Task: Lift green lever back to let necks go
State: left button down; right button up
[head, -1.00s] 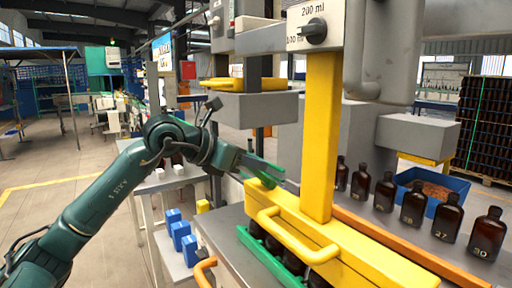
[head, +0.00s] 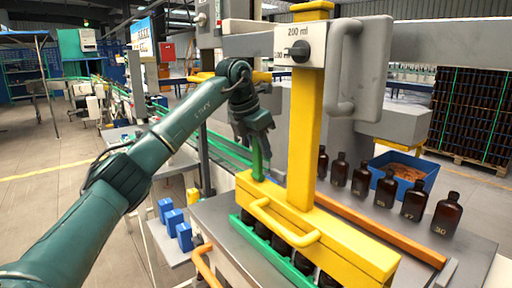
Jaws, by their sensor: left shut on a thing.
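The green lever (head: 258,163) stands close to upright at the far left end of the yellow clamp bar (head: 325,240). My left gripper (head: 258,132) is shut on the lever's upper end, with its fingers pointing down and hiding the top. A row of dark amber bottles (head: 281,246) stands under the yellow bar, behind a green rail (head: 268,252). Their necks are hidden by the bar, so I cannot tell whether they are gripped. My right gripper is out of view.
A yellow post (head: 304,140) with a dial box (head: 299,46) rises just right of the lever. Several loose numbered amber bottles (head: 413,201) stand along an orange rail (head: 385,238). A blue crate (head: 428,180) is behind them. Blue blocks (head: 174,222) sit lower left.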

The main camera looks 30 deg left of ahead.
pick_arm(q)
jog(key=shift+w+f, duration=0.15)
jog(key=shift+f, duration=0.1)
dwell(0.3)
jog(key=c, duration=1.3)
grip_release()
jog(key=shift+w, duration=0.1)
jog(key=shift+o, duration=0.7)
jog(key=shift+r, duration=0.1)
